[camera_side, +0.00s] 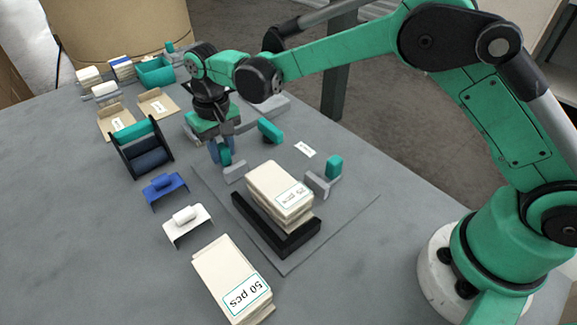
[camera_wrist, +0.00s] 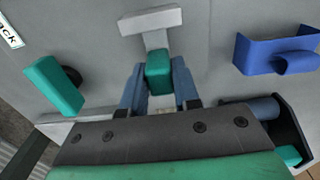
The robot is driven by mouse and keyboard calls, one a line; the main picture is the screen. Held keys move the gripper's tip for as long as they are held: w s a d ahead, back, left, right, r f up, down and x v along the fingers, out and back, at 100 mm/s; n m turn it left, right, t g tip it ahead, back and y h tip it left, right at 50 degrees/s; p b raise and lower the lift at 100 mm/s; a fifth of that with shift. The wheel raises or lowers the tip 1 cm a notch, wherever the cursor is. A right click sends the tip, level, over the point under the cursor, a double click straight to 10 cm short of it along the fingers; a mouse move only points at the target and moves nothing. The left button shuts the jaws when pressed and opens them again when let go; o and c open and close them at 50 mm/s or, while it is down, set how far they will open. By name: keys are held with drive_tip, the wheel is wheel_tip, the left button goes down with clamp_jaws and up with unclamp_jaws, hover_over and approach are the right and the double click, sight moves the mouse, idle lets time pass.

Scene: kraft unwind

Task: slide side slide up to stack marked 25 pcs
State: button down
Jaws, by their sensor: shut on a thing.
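The stack marked 25 pcs (camera_side: 268,184) sits on the plate in the side view, against a low black angled stop (camera_side: 262,232). A grey slide with a teal handle (camera_side: 235,172) stands just beyond the stack, with a small gap seen between them. It also shows in the wrist view as a grey bar (camera_wrist: 150,20). My gripper (camera_side: 223,157) points down and is shut on its teal handle (camera_wrist: 158,72), with a blue finger on each side. A second grey slide (camera_side: 318,184) with a teal handle is close to the stack's right side.
A teal block with a black knob (camera_side: 270,131) and a small label (camera_side: 305,149) lie right of my gripper. A dark roller holder (camera_side: 140,148), a blue bracket (camera_side: 165,190), a white bracket (camera_side: 187,224) and the 50 pcs stack (camera_side: 228,275) line the left.

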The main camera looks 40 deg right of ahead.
drive_tip(key=shift+s, duration=3.25)
drive_tip(key=c, duration=0.6)
unclamp_jaws()
drive_tip(key=shift+c, duration=0.2)
drive_tip(key=shift+r, duration=2.85)
